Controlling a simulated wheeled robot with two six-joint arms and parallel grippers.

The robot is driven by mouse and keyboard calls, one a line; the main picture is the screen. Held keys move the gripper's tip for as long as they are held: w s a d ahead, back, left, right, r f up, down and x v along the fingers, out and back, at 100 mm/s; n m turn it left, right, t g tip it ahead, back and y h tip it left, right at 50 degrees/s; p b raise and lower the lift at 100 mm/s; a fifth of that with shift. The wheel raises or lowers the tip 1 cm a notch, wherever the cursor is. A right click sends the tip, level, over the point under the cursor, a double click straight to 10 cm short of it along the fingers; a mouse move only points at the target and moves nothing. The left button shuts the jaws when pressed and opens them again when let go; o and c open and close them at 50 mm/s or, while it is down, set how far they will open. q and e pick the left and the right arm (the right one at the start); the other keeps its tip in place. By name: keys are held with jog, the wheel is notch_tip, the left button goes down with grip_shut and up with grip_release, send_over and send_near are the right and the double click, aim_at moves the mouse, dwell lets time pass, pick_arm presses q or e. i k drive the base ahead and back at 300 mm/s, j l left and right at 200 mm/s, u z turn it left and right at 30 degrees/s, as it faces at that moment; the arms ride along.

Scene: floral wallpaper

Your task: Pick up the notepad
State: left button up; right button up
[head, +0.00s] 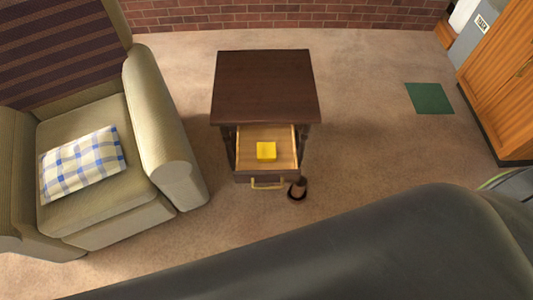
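A small yellow block that looks like the notepad (266,151) lies in the open drawer (284,160) of a dark wooden side table (265,85). The drawer is pulled out toward me and has a brass-coloured handle (268,184) on its front. Neither of my grippers shows in the head view. A large dark grey shape, out of focus on detail, fills the lower right and hides the floor there.
A beige armchair (160,110) with a blue-checked cushion (82,163) stands left of the table. A small dark brown object (297,188) is by the drawer's front right corner. A green square (429,98) lies on the carpet. A wooden cabinet (505,85) stands at right.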

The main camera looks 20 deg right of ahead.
aim_at(265, 151)
jog(key=k+j+u, duration=0.1)
jog(key=k+u, duration=0.15)
jog(key=k, duration=0.4)
jog(key=l+u, duration=0.1)
jog(key=u, duration=0.75)
jog(key=l+u, duration=0.2)
jog(key=u, duration=0.2)
jog(key=l+u, duration=0.1)
jog(key=u, duration=0.3)
jog(key=k+l, duration=0.1)
jog(key=l, duration=1)
jog(key=k+l, duration=0.15)
jog(key=l, duration=0.35)
jog(key=k+l+u, duration=0.1)
jog(key=l, duration=0.45)
jog(key=k+l, duration=0.1)
jog(key=l, duration=0.45)
